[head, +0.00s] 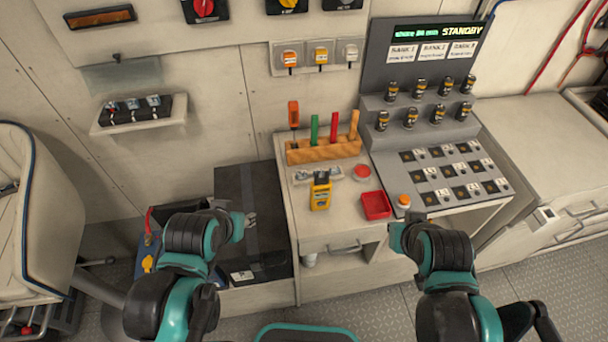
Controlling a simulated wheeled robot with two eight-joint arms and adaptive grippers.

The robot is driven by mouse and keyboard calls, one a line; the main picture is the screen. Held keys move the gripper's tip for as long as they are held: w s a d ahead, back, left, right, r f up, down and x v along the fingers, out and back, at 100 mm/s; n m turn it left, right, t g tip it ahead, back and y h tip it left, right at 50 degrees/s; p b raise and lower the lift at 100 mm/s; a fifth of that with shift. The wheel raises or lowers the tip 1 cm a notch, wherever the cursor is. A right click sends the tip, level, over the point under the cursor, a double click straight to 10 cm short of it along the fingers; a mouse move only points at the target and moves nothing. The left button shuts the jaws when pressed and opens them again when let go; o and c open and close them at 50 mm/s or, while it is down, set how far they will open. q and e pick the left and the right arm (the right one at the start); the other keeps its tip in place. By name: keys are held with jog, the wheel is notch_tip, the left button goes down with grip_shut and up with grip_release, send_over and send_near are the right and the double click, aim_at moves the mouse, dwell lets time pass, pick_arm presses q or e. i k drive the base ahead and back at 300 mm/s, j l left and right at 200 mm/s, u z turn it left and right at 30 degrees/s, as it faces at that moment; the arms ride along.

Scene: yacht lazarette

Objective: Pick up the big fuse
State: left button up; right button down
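I cannot make out for certain which thing is the big fuse. A small grey holder (302,175) with little pale parts lies on the workbench (300,220), behind the yellow meter (320,194). Several black-and-gold cylinders (410,117) stand in two rows on the grey console (374,150). My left gripper (250,220) is over the dark battery box top, left of the bench. My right gripper (408,222) is at the bench's front edge, below the console and right of the red tray (376,205). Both grippers are small here, and their finger gaps are unclear. I see nothing held.
A wooden block (323,151) with green, red and orange handles stands at the bench's back. A red button (362,172) and an orange button (404,201) sit near the tray. A dark box (232,190) stands left of the bench. The right counter (530,130) is clear.

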aim_at(111, 108)
jog(key=u, duration=1.4)
